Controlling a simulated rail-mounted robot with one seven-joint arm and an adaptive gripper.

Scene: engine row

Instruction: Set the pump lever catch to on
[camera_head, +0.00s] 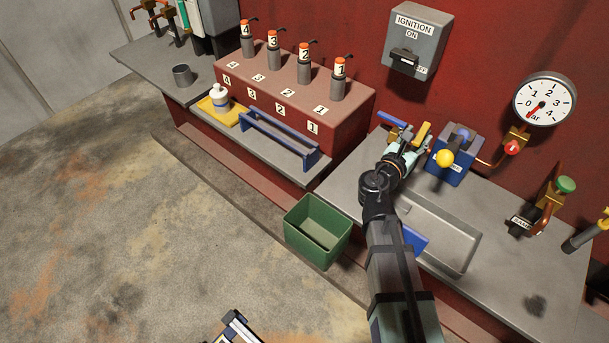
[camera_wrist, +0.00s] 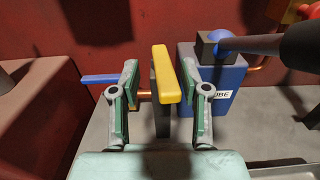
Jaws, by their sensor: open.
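The blue pump box (camera_head: 455,168) stands on the grey bench against the red wall; its label partly reads "UBE" in the wrist view (camera_wrist: 228,90). A dark lever with a yellow ball knob (camera_head: 444,158) comes out of its top. Left of the box is a yellow handle (camera_head: 423,134) on a grey post (camera_wrist: 161,118). My gripper (camera_head: 408,145) is open, with its fingers either side of the yellow handle (camera_wrist: 165,72) in the wrist view. Gaps show on both sides. I cannot tell which part is the catch or its setting.
A blue bar (camera_wrist: 100,79) sticks out left of the post. The red cylinder block (camera_head: 345,121) is further left. A grey tray (camera_head: 465,255) lies in front of the pump; a gauge (camera_head: 544,100) and copper pipes are to the right.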

